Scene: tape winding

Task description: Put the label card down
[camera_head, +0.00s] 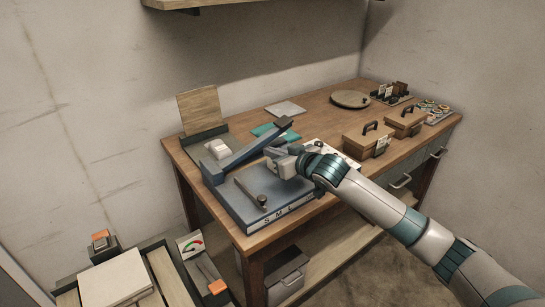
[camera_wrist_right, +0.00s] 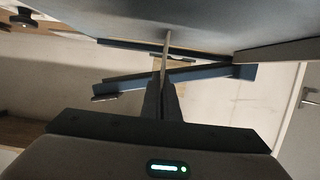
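My right gripper (camera_head: 281,160) is over the right side of the blue device marked S M L (camera_head: 262,221), near its raised blue lever arm (camera_head: 247,153). In the right wrist view the two fingers (camera_wrist_right: 165,92) are close together. A thin pale strip (camera_wrist_right: 166,55) sticks out from between them; it looks like the label card seen edge-on. Its face is hidden. In the head view I cannot make the card out from the pale gripper. My left gripper is not in view.
A white dotted board (camera_head: 337,156) lies just right of my gripper. Wooden boxes with handles (camera_head: 367,140), a round plate (camera_head: 350,99) and small racks (camera_head: 391,93) stand farther right on the wooden bench (camera_head: 318,122). A teal piece (camera_head: 268,131) lies behind the lever.

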